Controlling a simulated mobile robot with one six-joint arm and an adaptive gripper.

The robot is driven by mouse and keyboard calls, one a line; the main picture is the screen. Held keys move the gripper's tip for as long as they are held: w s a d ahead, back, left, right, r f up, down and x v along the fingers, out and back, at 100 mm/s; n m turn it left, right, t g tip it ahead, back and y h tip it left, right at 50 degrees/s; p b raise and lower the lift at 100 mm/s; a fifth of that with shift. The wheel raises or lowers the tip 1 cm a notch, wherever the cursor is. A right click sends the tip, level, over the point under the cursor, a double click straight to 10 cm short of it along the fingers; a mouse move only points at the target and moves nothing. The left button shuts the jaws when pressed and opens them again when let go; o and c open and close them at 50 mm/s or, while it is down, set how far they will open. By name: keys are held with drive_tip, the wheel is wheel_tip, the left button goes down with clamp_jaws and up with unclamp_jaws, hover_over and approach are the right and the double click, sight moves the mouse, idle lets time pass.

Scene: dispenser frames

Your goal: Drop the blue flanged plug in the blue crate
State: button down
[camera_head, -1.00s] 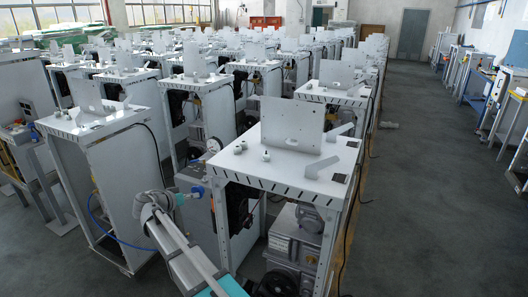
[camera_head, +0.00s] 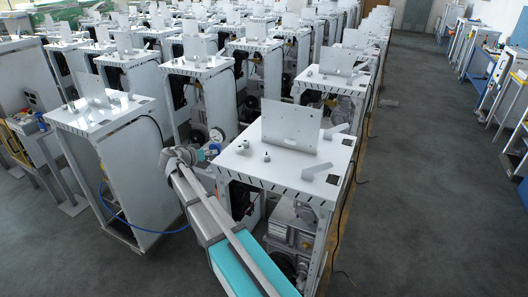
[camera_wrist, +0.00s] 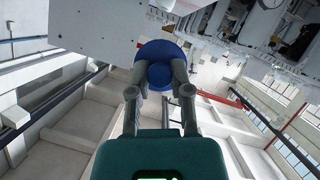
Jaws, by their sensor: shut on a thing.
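The blue flanged plug (camera_wrist: 160,52) is round and blue. In the wrist view, it sits between the fingertips of my gripper (camera_wrist: 160,78), which is shut on it. In the head view, my gripper (camera_head: 203,154) is beside the left edge of the nearest white frame, close to its top. A small blue bit of the plug (camera_head: 214,147) shows at the gripper's tip. I cannot make out a blue crate in either view.
The nearest white frame (camera_head: 290,178) has an upright plate (camera_head: 291,126) and small grey pieces on top. Other frames stand in rows behind and left. Bare floor (camera_head: 430,180) lies to the right.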

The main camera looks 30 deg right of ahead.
drive_tip(key=d+r+p, duration=0.1)
drive_tip(key=r, duration=0.1)
drive_tip(key=d+r+p, duration=0.1)
drive_tip(key=r+p, duration=0.1)
drive_tip(key=w+r+p, duration=0.1)
drive_tip(key=shift+d+r+p, duration=0.3)
drive_tip(key=shift+d+r, duration=0.1)
drive_tip(key=s+d+f+b, duration=0.2)
drive_tip(key=d+f+b, duration=0.2)
drive_tip(key=d, duration=0.5)
drive_tip(key=b, duration=0.5)
hover_over(252, 164)
drive_tip(key=a, duration=0.1)
wheel_tip(252, 164, down, 5)
drive_tip(key=shift+f, duration=0.1)
drive_tip(key=shift+s, duration=0.1)
drive_tip(key=shift+d+f+b, duration=0.5)
drive_tip(key=shift+f+b, duration=0.2)
drive_tip(key=shift+b, duration=0.15)
drive_tip(key=shift+f+b, duration=1.25)
